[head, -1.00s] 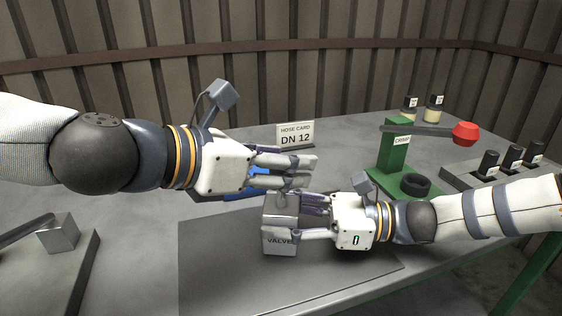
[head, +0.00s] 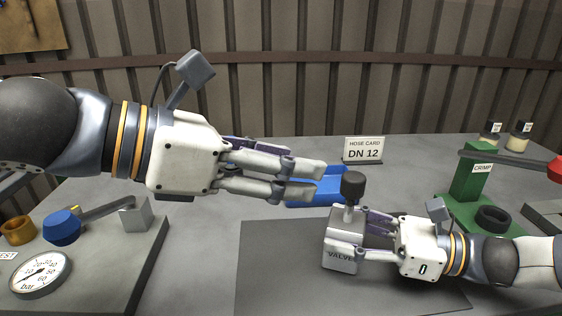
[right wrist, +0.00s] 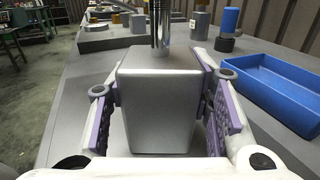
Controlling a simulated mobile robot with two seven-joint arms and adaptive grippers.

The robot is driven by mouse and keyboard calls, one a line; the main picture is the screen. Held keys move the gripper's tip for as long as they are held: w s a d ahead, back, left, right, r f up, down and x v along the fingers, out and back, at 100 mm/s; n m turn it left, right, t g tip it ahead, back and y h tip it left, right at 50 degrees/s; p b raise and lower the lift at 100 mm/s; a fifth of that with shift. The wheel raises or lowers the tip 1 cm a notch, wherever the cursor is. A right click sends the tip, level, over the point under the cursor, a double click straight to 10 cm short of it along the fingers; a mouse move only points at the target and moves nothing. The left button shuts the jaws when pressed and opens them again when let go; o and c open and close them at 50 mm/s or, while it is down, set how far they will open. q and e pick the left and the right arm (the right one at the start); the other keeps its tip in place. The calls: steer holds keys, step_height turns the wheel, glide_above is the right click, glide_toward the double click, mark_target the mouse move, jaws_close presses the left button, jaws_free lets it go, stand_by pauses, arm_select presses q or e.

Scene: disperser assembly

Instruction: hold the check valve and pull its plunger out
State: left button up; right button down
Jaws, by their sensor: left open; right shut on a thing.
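The check valve (head: 341,259) is a grey block marked VALVE, standing upright on a dark mat. Its plunger (head: 353,186) has a black knob on a short metal stem rising from the block's top. In the right wrist view the valve body (right wrist: 158,105) sits between purple finger pads, with the shiny plunger stem (right wrist: 161,25) above it; the knob is cut off there. My right gripper (head: 349,227) is shut on the valve body from the right. My left gripper (head: 318,181) is open and empty, its fingertips left of the knob and apart from it.
A blue tray (head: 326,187) lies behind the valve. The hose card (head: 363,151) stands at the back. A green crimp tool (head: 468,175) is at right. A plate with a pressure gauge (head: 40,273) is at left. The dark mat (head: 280,270) is clear at its left.

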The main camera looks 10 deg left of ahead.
stand_by(0.3)
steer(key=c, duration=0.7)
jaws_free()
